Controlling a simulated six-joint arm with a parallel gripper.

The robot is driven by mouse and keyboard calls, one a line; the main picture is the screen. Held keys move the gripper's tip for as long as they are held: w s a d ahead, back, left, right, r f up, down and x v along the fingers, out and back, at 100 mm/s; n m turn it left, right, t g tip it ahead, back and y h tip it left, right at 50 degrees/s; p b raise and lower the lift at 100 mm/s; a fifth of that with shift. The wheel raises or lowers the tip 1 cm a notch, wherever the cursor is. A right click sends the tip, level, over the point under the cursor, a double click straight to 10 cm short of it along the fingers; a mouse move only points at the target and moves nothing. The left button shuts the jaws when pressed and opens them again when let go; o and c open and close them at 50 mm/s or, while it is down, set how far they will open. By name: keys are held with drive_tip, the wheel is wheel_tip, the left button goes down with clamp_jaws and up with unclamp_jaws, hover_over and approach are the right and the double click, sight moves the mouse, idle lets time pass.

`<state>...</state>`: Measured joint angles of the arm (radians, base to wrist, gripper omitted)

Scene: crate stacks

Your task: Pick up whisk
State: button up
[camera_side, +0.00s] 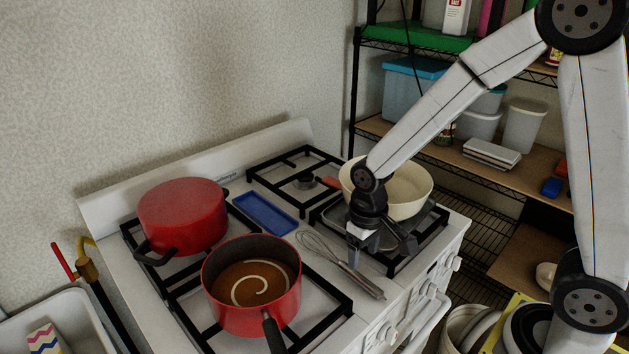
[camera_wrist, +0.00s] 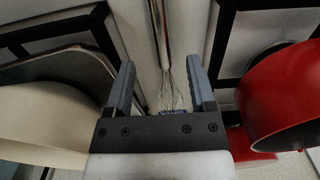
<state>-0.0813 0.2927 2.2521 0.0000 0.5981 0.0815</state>
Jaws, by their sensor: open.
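The whisk (camera_side: 341,265) is a metal wire whisk lying on the white stove top between the burner grates, its wire end toward the back and its handle toward the front edge. My gripper (camera_side: 378,245) is open and above the whisk, close to its right side in the side view. In the wrist view, the whisk (camera_wrist: 162,45) runs down between the two fingers of my gripper (camera_wrist: 161,82). Its handle leaves at the top edge. The lowest part of its wires is hidden behind the gripper body. No contact shows.
A red pot with brown soup (camera_side: 252,310) stands left of the whisk, and an upside-down red pot (camera_side: 182,215) is behind it. A cream bowl (camera_side: 412,205) stands on the right grate. A blue tray (camera_side: 264,214) lies between the back grates. A shelf (camera_side: 470,160) stands at right.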

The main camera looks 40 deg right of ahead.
sight(360, 276)
drive_tip(key=shift+f, duration=0.8)
drive_tip(key=shift+f, duration=2.6)
clamp_jaws()
